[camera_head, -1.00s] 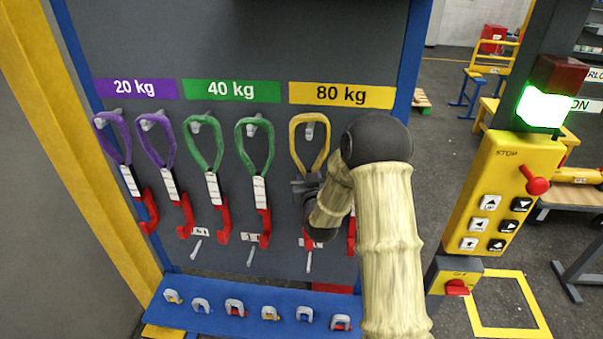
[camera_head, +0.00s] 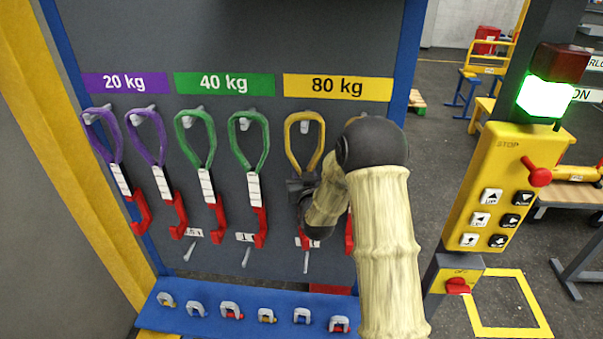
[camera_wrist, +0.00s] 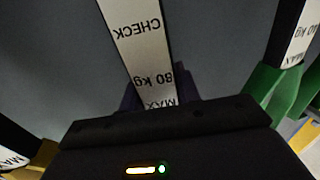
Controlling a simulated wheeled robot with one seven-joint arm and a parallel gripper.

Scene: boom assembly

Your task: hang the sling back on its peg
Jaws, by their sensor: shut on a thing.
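The yellow sling (camera_head: 290,147) is upright below the yellow 80 kg label. Its loop surrounds the left 80 kg peg (camera_head: 304,127) in the head view; whether it bears on the peg I cannot tell. My gripper (camera_head: 300,189) is shut on the sling's white tag strap below the loop. In the wrist view the tag (camera_wrist: 142,45) reads CHECK, 80 kg, MAX and runs between the fingers of my gripper (camera_wrist: 160,94). The sling's red hook (camera_head: 304,242) shows below, partly hidden by my wrist.
Two purple slings (camera_head: 147,142) and two green slings (camera_head: 206,150) hang to the left. A red hook (camera_head: 349,236) shows beside my arm. A blue shelf (camera_head: 240,332) with several shackles is below. A yellow control panel (camera_head: 505,190) stands at right.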

